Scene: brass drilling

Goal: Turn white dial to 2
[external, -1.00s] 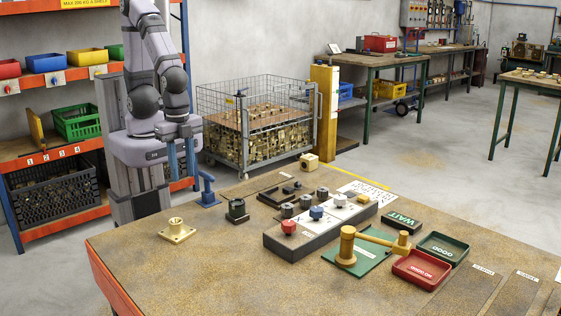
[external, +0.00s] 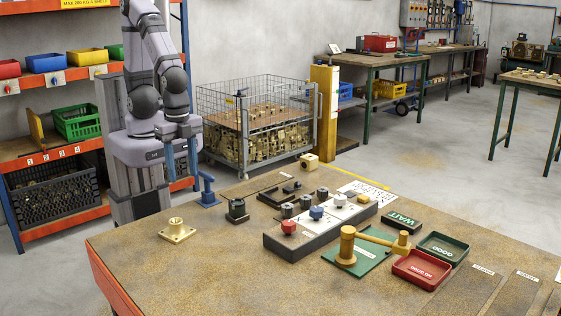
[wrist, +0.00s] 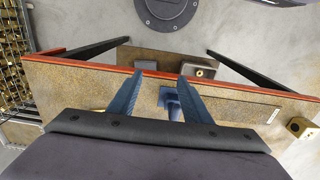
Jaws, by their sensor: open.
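The white dial (external: 340,200) is on the sloped grey-and-black control panel (external: 299,243) on the bench, between the blue dial (external: 316,213) and the yellow dial (external: 364,197). A red dial (external: 289,227) is at the panel's near left end. The number the white dial points to is too small to read. My gripper (external: 183,171) is open and empty, pointing down near the bench's far left edge, well left of the panel. In the wrist view its two blue fingers (wrist: 160,76) are apart, and the panel does not show.
A blue post (external: 207,190) stands by the bench edge near my gripper. A brass flanged part (external: 176,231) and several dark knobs lie left of the panel. A brass mallet-shaped piece (external: 347,246) and the red tray (external: 421,269) are to its right. The bench's front is clear.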

